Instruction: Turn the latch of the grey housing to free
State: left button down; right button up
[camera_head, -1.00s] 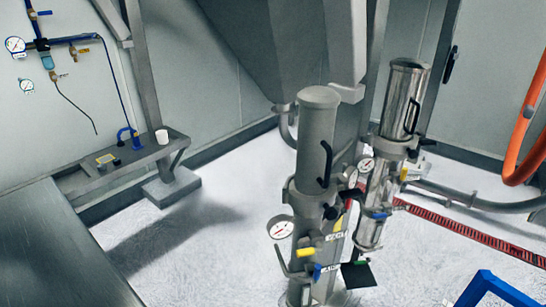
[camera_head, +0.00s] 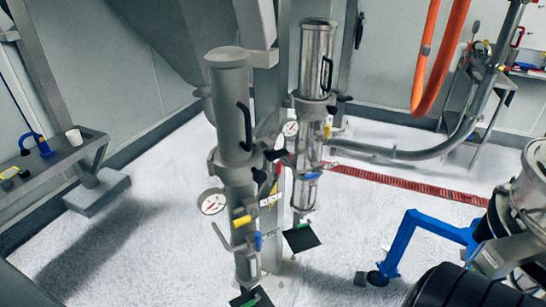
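The grey housing (camera_head: 230,100) is a matt, upright cylinder with a flat cap, left of centre in the head view. It has a curved black handle (camera_head: 244,126) on its right side. A clamp collar (camera_head: 222,160) rings it below the handle. Small black knob-like parts (camera_head: 275,154) stick out at the collar's right; I cannot tell which part is the latch or how it is turned. Below are a round gauge (camera_head: 212,201), a yellow lever (camera_head: 241,221) and a blue part (camera_head: 259,241). Neither of my grippers is in view.
A shiny steel housing (camera_head: 317,60) of similar shape stands close behind on the right. A blue frame (camera_head: 402,240) and a machine with a dark ribbed drum (camera_head: 455,288) fill the lower right. Pale floor (camera_head: 120,235) is free at left front.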

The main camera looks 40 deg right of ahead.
aim_at(274, 155)
jog(key=z, duration=1.3)
